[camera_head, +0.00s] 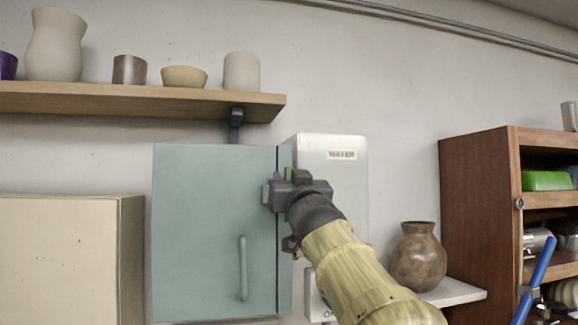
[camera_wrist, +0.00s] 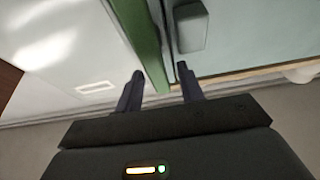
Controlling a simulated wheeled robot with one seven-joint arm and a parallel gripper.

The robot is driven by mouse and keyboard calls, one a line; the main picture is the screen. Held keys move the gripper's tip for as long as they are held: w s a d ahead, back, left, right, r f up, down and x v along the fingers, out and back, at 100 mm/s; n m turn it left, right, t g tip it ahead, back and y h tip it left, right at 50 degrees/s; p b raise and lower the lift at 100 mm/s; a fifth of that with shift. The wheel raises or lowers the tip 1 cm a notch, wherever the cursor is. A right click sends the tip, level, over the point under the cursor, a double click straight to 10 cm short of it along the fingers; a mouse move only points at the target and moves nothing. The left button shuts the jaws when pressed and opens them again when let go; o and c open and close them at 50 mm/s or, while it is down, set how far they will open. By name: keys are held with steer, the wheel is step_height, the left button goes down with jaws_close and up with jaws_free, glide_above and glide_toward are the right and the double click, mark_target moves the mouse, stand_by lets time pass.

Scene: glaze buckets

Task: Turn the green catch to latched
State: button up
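In the wrist view the catch (camera_wrist: 145,42) is a long green bar running down from the top edge. My gripper (camera_wrist: 160,78) is open there, with one dark finger on each side of the bar's lower end. Gaps show between the bar and both fingers; I cannot tell whether either touches. A grey-green block (camera_wrist: 191,28) is on the door side, just beyond the right finger.
A white box labelled WATER (camera_head: 340,185) stands close to the cabinet's right. A wooden shelf (camera_head: 130,100) with pots is above. A brown vase (camera_head: 418,257) and a wooden rack (camera_head: 478,220) are to the right. A cream box (camera_head: 65,260) is left.

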steer(key=shift+w+a+r+p, duration=0.15)
steer(key=shift+w+r+p, duration=0.15)
steer(key=shift+w, duration=0.3)
steer(key=shift+c, duration=0.2)
steer(key=shift+f, duration=0.1)
jaws_close()
